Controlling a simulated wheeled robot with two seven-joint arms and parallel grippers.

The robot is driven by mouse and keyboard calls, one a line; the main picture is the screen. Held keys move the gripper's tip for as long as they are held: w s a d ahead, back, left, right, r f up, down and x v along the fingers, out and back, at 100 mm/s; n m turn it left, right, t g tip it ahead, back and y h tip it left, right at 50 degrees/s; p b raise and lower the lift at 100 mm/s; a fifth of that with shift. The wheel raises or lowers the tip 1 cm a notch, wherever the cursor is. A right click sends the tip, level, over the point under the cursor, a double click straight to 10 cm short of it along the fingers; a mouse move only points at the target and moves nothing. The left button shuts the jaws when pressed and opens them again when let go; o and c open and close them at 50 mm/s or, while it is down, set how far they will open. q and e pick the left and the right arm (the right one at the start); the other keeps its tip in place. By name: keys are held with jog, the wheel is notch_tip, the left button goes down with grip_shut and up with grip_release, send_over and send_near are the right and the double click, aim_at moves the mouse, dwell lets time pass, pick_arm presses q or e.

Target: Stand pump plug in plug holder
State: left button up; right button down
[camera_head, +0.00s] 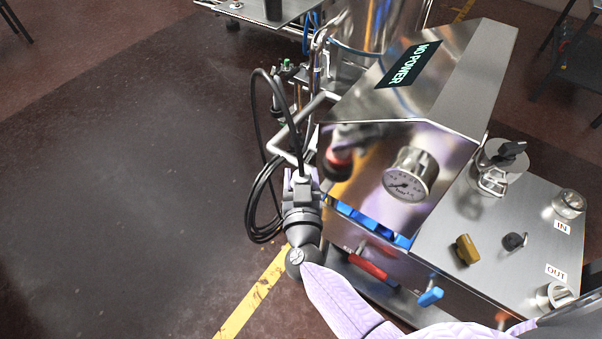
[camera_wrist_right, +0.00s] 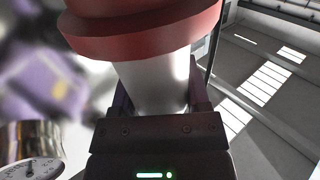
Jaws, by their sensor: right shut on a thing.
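My right gripper (camera_head: 302,176) is shut beside the left side of the steel machine, its fingers pointing away from me. In the right wrist view the fingers close around the pale body of the pump plug (camera_wrist_right: 158,82), which has a wide red collar (camera_wrist_right: 145,35) close to the camera. In the head view the plug is small and mostly hidden by the gripper. A black cable (camera_head: 256,110) arches beside and above the gripper. I cannot clearly pick out the plug holder; a pale bent bracket (camera_head: 284,143) stands just beyond the gripper. My left gripper is out of view.
Red (camera_head: 368,264) and blue (camera_head: 430,297) handles stick out below. The floor to the left is clear.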

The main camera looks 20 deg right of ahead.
jog(key=shift+f, duration=0.4)
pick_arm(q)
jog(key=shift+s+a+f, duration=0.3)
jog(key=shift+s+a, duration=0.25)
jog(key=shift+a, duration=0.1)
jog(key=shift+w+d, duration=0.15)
pick_arm(e)
jog(key=shift+f+b, duration=0.3)
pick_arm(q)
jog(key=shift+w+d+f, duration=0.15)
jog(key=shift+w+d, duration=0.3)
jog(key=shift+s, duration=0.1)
